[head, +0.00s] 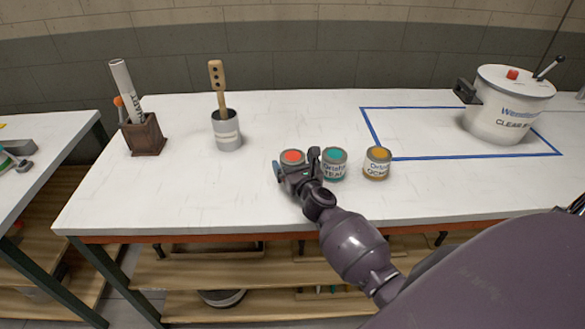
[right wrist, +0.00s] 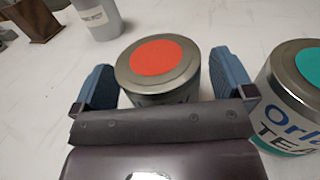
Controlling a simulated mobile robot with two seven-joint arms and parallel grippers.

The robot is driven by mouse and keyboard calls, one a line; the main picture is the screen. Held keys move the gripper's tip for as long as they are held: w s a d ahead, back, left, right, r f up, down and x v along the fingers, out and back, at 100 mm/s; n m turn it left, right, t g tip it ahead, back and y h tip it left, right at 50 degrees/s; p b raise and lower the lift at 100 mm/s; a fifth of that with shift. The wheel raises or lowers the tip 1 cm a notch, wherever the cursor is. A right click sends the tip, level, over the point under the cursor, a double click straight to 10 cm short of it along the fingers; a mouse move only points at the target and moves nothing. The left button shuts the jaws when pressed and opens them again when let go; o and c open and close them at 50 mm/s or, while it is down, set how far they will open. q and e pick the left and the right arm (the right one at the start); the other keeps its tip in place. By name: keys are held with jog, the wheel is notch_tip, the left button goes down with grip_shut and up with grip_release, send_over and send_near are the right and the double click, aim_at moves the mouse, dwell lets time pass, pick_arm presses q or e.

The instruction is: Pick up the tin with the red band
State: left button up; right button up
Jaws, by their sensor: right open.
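The tin with the red-orange lid disc (head: 292,157) stands upright on the white table, leftmost in a row of three tins. In the right wrist view the same tin (right wrist: 158,68) sits between the two blue fingers of my right gripper (right wrist: 160,90). The fingers are apart, with a gap visible on each side of the tin. In the head view my right gripper (head: 296,172) covers most of the tin's body, so its band is hidden. My left gripper is not in view.
A teal tin (head: 333,164) stands close on the right; it also shows in the right wrist view (right wrist: 295,90). An ochre tin (head: 377,163) is further right. A grey cup (head: 227,130), a brown holder (head: 143,135) and a white pot (head: 503,105) stand farther off.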

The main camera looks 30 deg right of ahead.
jog(key=shift+w, duration=0.1)
jog(key=c, duration=1)
